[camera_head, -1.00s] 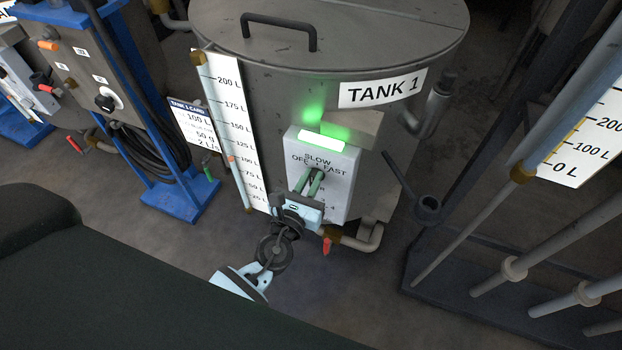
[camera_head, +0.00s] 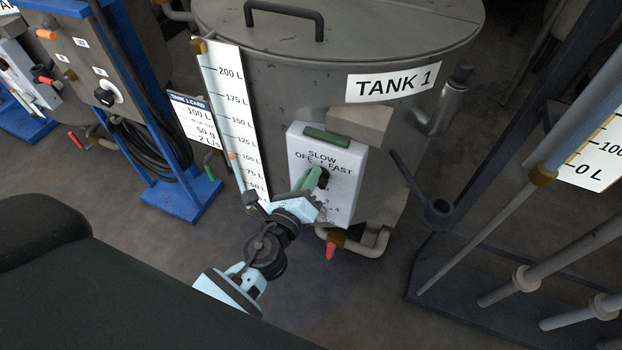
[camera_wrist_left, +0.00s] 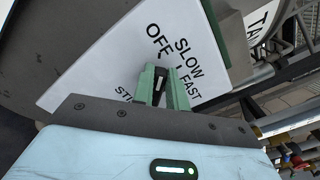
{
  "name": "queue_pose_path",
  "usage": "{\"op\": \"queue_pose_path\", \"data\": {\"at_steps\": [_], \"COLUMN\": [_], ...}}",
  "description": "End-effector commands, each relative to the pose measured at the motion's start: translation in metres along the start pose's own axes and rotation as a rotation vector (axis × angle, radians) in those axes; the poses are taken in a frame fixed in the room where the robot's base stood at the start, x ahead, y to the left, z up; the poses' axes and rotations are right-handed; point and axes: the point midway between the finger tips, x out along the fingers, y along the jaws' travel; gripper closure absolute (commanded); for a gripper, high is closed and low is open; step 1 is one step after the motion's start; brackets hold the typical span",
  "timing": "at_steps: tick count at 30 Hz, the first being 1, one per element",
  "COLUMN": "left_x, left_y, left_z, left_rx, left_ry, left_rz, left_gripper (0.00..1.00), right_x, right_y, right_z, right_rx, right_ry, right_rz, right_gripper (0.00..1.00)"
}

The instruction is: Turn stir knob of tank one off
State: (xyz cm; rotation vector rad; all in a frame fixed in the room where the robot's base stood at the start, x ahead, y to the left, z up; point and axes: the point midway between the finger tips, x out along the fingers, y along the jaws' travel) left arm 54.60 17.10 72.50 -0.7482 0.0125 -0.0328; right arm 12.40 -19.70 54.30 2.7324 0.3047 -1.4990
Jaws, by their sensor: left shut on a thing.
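The tank one control box (camera_head: 345,200) is white with SLOW, OFF and FAST lettering. It is on the front of the grey tank (camera_head: 290,100) under the TANK 1 label (camera_head: 393,83). The dark stir knob (camera_head: 324,181) is partly hidden by my left gripper (camera_head: 312,180). In the left wrist view, the gripper's green fingers (camera_wrist_left: 162,86) are shut on the dark knob (camera_wrist_left: 160,74) below the lettering. I cannot read the knob's exact pointer position. The green lamp bar (camera_head: 327,136) on top of the box is unlit. My right gripper is not in view.
A red-handled valve (camera_head: 330,249) and pipe sit below the box. A level scale (camera_head: 231,110) and tank card (camera_head: 192,120) are to the left. A blue-framed stand (camera_head: 181,195) is further left. Grey pipes and a dark frame (camera_head: 490,275) stand at right.

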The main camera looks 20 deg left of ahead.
Motion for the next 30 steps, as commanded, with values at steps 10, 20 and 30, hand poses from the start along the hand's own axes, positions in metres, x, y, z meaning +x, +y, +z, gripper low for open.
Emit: {"op": "queue_pose_path", "data": {"at_steps": [10,20,30], "left_x": [-0.0003,-0.0003,-0.0003], "left_y": [0.0029,0.0028,0.0028], "left_z": [-0.0010,-0.0007,-0.0007], "left_rx": [-0.124,-0.143,-0.142], "left_ry": [0.001,0.001,0.001], "left_rz": [0.001,0.001,0.001], "left_gripper": [1.00,1.00,0.65], "right_x": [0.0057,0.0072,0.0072], "right_y": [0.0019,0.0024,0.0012], "right_z": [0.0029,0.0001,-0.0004], "right_rx": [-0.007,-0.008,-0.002], "right_ry": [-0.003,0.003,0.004], "right_rz": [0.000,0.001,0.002], "right_gripper": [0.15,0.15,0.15]}}
